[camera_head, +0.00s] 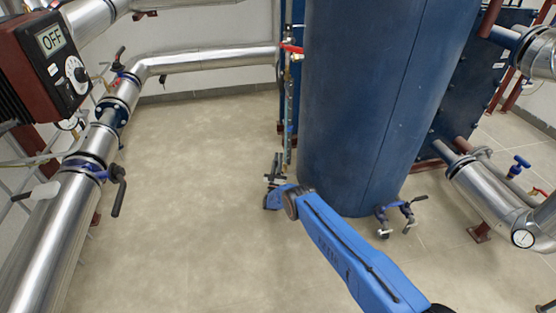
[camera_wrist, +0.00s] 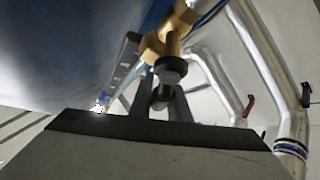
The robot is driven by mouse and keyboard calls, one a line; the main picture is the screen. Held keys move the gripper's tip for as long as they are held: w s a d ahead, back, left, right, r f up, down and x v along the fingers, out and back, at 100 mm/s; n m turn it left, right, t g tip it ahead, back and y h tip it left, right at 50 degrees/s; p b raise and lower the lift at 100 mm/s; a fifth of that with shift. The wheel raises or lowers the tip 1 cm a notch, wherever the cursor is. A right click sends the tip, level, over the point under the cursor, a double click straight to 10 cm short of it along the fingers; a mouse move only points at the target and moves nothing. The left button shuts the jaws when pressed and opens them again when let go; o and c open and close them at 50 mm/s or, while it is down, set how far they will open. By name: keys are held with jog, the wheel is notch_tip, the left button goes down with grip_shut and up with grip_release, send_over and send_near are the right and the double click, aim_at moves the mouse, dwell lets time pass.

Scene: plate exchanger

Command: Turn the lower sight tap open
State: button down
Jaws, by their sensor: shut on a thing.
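The sight glass (camera_head: 290,105) is a thin upright tube beside the large blue tank (camera_head: 365,100). A red tap handle (camera_head: 291,48) shows near its top. My gripper (camera_head: 275,165) is at the lower end of the sight glass, and its fingers cover most of the lower tap there. In the wrist view, the lower sight tap's brass body (camera_wrist: 168,38) stands just beyond my gripper (camera_wrist: 163,105). A dark round end of the tap, with its stem, lies between the fingers. My gripper is shut on the tap; its handle is largely hidden and its angle cannot be told.
The tank wall stands close to the right of my gripper. Silver pipes (camera_head: 210,60) run along the back and left, with a dark control box (camera_head: 45,60) reading OFF. Small blue-fitted valves (camera_head: 395,215) sit at the tank's foot. Floor to the left is clear.

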jog(key=c, duration=1.7)
grip_release()
jog(key=shift+o, duration=0.2)
jog(key=shift+f+n, duration=0.1)
jog(key=shift+n, duration=0.2)
